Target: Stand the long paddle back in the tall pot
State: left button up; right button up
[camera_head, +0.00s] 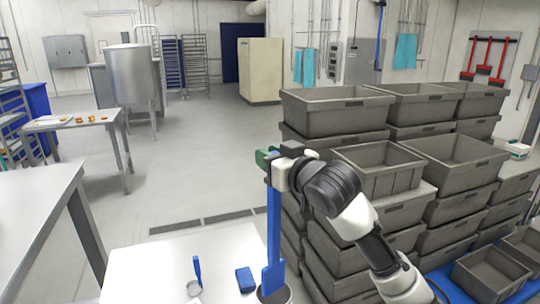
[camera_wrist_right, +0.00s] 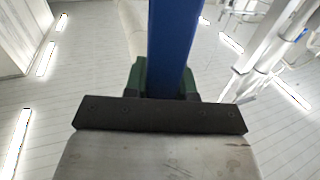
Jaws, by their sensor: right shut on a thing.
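The long blue paddle (camera_head: 274,225) is upright, and my right gripper (camera_head: 270,158) is shut on its upper part. The paddle also shows in the right wrist view (camera_wrist_right: 170,45), between the green fingers (camera_wrist_right: 162,82). Its wider lower end is at the mouth of the tall pot (camera_head: 288,298), at the bottom edge of the head view. The end appears to be inside the rim, but most of the pot is cut off, so its depth cannot be told. My left gripper is not in view.
A white table (camera_head: 215,255) holds a blue block (camera_head: 245,280), a small blue-handled tool (camera_head: 197,270) and a small round dish (camera_head: 193,288). Stacked grey crates (camera_head: 375,180) stand close on the right. Open floor lies behind the table.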

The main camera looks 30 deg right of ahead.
aim_at(277, 230)
notch_tip(277, 230, down, 13)
jog(key=b, duration=0.8)
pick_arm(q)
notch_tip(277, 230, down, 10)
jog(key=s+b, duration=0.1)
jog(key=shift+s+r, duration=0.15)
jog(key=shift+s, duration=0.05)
pick_arm(e)
jog(key=shift+f, duration=0.95)
pick_arm(q)
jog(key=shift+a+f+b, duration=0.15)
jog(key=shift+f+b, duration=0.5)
jog(key=shift+b, duration=0.1)
pick_arm(e)
jog(key=shift+f, duration=1.1)
jog(key=o, duration=1)
jog(key=shift+s, duration=0.1)
